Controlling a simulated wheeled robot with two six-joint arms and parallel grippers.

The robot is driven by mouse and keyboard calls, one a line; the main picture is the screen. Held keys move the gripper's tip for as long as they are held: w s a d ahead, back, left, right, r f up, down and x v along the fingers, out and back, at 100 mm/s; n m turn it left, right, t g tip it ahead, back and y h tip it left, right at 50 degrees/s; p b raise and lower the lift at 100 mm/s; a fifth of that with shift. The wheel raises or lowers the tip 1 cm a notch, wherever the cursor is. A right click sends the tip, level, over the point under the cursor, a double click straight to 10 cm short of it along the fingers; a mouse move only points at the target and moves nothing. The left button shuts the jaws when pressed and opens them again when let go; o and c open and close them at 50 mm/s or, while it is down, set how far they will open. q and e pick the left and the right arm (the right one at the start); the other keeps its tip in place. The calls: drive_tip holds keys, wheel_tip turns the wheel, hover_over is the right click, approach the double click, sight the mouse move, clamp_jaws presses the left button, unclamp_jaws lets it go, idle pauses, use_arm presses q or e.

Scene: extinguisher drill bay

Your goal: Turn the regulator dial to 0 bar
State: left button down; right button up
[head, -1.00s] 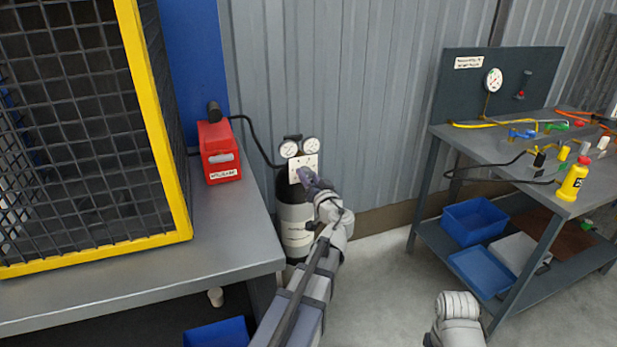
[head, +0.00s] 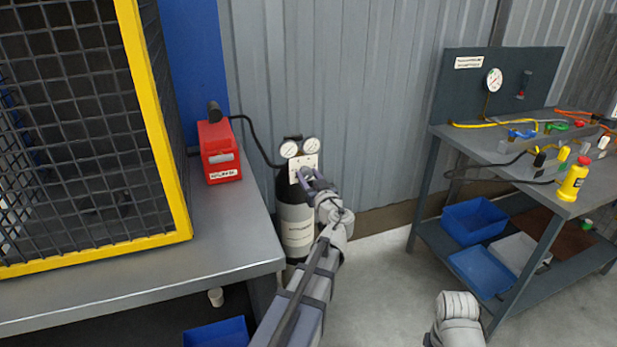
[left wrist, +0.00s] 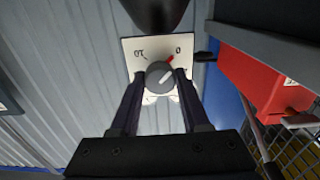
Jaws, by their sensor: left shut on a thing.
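The regulator dial (left wrist: 160,75) is a round grey knob with a white line, on a white plate (left wrist: 130,47) with a printed 0 and a red mark at its upper right. The white line slants to the upper right, a little off the red mark. My left gripper (left wrist: 158,80) is shut on the dial, one finger on each side. In the head view the left gripper (head: 305,177) reaches the plate (head: 307,162) below two round gauges (head: 289,149) on a black and white cylinder (head: 296,222); the fingers hide the dial there. My right gripper is out of view.
A metal bench (head: 232,240) with a yellow-framed cage (head: 160,120) and a red box (head: 219,152) stands left of the cylinder. A black hose (head: 262,142) runs from the box side to the regulator. A workbench (head: 470,146) stands right, with clear floor between.

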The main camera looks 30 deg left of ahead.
use_arm(q)
drive_tip(key=shift+c, duration=1.9)
unclamp_jaws()
drive_tip(key=v, duration=0.7)
drive_tip(key=shift+s+d, duration=0.25)
drive_tip(key=shift+s, duration=0.05)
